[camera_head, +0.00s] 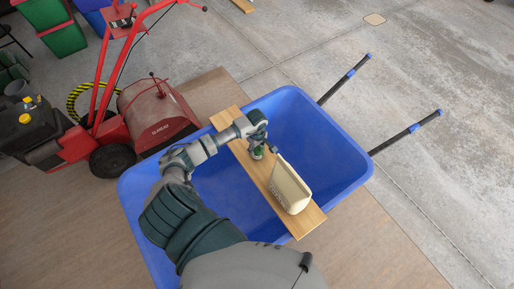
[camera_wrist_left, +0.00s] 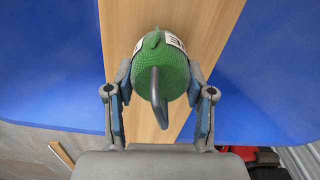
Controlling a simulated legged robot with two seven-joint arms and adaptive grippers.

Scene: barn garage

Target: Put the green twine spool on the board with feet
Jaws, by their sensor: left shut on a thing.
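The green twine spool (camera_wrist_left: 160,76) is between the fingers of my left gripper (camera_wrist_left: 160,88), which is shut on it. It has a white label with dark marks, and a dark curved piece shows in front of it. In the head view my left gripper (camera_head: 258,146) is over the wooden board (camera_head: 228,118), and only a little of the spool (camera_head: 257,154) shows below it. I cannot tell whether the spool touches the board. The board lies across a blue wheelbarrow tub (camera_head: 290,108); its feet are hidden. My right gripper is not in view.
A cream scoop-like container (camera_head: 288,186) stands on the board, close to the spool on its near right side. The wheelbarrow handles (camera_head: 408,132) reach out to the right. A red machine (camera_head: 150,115) stands at the left, beside the tub.

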